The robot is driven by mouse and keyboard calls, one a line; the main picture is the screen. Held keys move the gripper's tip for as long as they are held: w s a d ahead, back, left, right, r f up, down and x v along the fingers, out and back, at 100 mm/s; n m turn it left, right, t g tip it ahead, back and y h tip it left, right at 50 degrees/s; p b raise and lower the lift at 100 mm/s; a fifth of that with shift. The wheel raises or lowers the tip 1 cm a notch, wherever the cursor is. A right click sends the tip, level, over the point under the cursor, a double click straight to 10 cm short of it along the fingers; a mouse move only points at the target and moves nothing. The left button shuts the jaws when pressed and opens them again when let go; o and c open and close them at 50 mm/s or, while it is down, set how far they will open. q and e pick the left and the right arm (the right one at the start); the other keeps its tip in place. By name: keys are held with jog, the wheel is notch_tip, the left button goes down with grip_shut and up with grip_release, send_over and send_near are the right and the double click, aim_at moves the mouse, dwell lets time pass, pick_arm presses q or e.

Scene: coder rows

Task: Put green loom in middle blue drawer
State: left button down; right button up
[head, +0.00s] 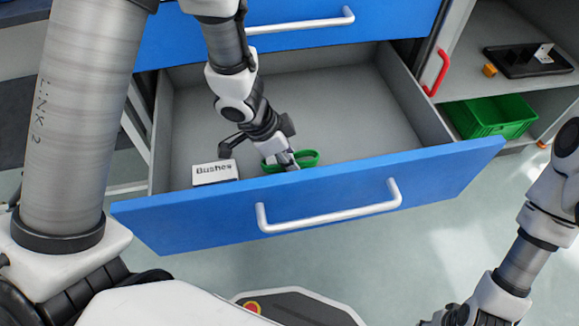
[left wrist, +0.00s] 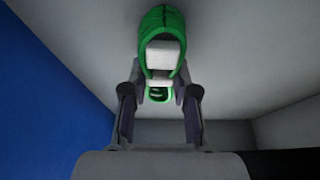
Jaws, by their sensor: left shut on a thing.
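The green loom (head: 306,158) is a looped green bundle with a white band around it. It is low inside the open blue drawer (head: 330,198), just behind the front panel. My left gripper (head: 286,161) reaches down into the drawer and is shut on the loom. In the left wrist view the loom (left wrist: 162,22) hangs between the two fingers (left wrist: 158,84), held at its white part. I cannot tell whether the loom touches the drawer floor.
A small white box labelled "Bushes" (head: 214,172) is at the drawer's front left. Another blue drawer front (head: 290,38) is above. On shelves at the right are a green crate (head: 487,117), a black tray (head: 528,61) and an orange cube (head: 489,70). The drawer's back and right are clear.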

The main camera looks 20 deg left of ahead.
pick_arm(q)
jog(key=shift+f, duration=0.25)
pick_arm(e)
jog(key=shift+f, duration=0.15)
pick_arm(q)
jog(key=shift+f, duration=0.15)
jog(key=c, duration=0.9)
grip_release()
pick_arm(e)
jog(key=shift+f, duration=0.1)
pick_arm(q)
jog(key=shift+r+p, duration=0.45)
jog(key=p+v, duration=0.8)
jog(key=v, duration=0.3)
jog(key=shift+r, duration=0.2)
pick_arm(e)
notch_tip(320, 180, up, 9)
pick_arm(q)
jog(key=shift+s+a+r, duration=0.1)
